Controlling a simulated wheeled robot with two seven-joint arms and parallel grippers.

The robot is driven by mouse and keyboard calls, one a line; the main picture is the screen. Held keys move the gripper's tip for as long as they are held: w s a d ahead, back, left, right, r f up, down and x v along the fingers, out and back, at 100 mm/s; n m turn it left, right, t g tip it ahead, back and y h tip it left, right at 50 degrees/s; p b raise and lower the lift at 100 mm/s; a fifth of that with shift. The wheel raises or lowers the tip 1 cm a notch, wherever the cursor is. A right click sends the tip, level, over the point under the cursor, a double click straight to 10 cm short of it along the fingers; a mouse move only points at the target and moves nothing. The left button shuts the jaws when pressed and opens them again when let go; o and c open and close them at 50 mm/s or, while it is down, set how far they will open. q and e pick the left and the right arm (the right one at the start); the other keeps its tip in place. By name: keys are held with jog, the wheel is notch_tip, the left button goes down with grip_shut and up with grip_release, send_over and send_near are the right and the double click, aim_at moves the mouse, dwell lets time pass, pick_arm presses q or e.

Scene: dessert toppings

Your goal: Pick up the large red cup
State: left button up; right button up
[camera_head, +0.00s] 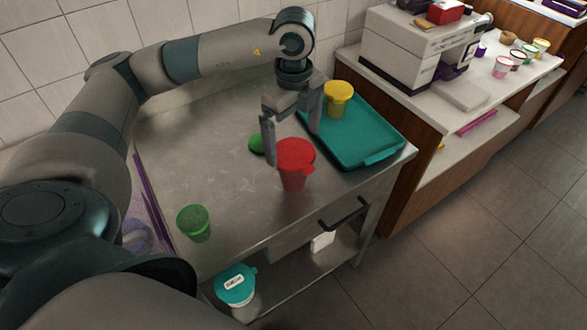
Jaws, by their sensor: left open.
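The large red cup (294,180) stands upright on the metal table (205,150), near the table's front right part. It has a red lid. My left gripper (292,150) points down just behind and above the cup. Its jaws are open, with one finger at the cup's left and the other behind its right side. I cannot tell whether a finger touches the cup. My right gripper is not in view.
A teal tray (375,146) holding a yellow cup (338,100) lies right of the red cup. A green lid or cup (256,144) is partly hidden behind the gripper. A green cup (194,224) stands at front left. A teal-lidded tub (236,286) sits on the lower shelf.

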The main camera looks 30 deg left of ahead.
aim_at(292, 151)
pick_arm(q)
jog(key=shift+a+f+p, duration=0.1)
jog(key=shift+f+p, duration=0.4)
jog(key=shift+p, duration=0.05)
jog(key=f+p, duration=0.1)
jog(key=f, duration=0.2)
jog(key=shift+a+p, duration=0.2)
jog(key=shift+p, duration=0.1)
jog(key=shift+f, duration=0.6)
jog(key=c, duration=1.4)
jog(key=shift+r, duration=0.1)
